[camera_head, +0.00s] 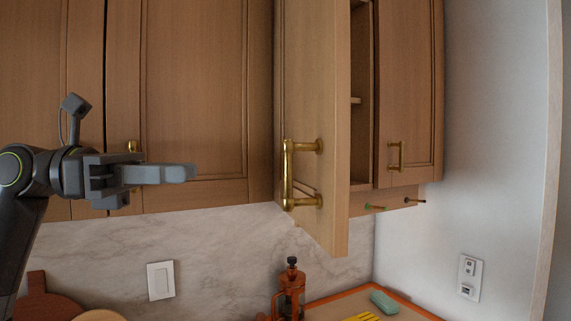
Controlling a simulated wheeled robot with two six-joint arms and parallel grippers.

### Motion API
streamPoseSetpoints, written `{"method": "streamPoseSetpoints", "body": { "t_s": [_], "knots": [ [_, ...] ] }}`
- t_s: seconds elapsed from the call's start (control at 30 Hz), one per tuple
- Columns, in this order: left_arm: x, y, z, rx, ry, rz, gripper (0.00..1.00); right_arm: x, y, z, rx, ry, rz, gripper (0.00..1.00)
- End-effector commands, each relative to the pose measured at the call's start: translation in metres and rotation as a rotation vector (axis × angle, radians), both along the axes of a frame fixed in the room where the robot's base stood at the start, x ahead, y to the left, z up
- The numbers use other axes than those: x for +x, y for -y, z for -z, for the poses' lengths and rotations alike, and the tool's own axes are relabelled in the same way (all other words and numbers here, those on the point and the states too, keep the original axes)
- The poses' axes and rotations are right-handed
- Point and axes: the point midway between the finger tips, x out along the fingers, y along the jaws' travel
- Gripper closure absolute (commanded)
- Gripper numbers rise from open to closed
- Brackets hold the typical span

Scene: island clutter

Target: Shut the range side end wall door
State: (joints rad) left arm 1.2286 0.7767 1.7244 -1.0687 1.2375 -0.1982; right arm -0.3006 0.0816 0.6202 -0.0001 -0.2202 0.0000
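A wooden wall cabinet door (312,100) stands open, swung out toward me, with a brass bar handle (288,175) on its face. Behind its edge I see the open cabinet interior (360,120) with shelves. My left gripper (190,173) is at the left, in front of a shut cabinet door and to the left of the open door's handle, apart from it. Its fingers point right and overlap in this view, so their opening is hidden. It holds nothing that I can see. My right gripper is not in view.
Shut cabinet doors (195,90) lie to the left, and another (408,90) to the right with a brass handle. Below are a copper-coloured press (290,290), a green block (384,302) and wooden boards (48,302). A white wall (490,130) bounds the right.

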Motion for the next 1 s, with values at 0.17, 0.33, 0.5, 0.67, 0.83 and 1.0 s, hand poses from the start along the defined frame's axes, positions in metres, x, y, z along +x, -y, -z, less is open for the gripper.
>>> {"method": "streamPoseSetpoints", "body": {
  "t_s": [0.17,0.33,0.5,0.67,0.83,1.0],
  "knots": [
    [0.001,0.033,-0.004,-0.004,-0.001,0.006,0.73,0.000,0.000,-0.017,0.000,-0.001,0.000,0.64],
    [0.003,0.061,-0.004,-0.004,-0.003,0.007,0.73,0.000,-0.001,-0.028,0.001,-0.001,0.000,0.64],
    [0.005,0.086,-0.004,-0.005,-0.003,0.007,0.73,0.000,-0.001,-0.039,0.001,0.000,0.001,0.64],
    [0.007,0.110,-0.003,-0.004,-0.003,0.007,0.73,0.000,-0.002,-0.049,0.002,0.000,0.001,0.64],
    [0.009,0.129,-0.003,-0.004,-0.003,0.004,0.73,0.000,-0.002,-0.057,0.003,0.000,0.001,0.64],
    [0.010,0.141,-0.001,-0.003,-0.003,0.003,0.73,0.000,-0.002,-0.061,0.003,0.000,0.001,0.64]
  ]
}}
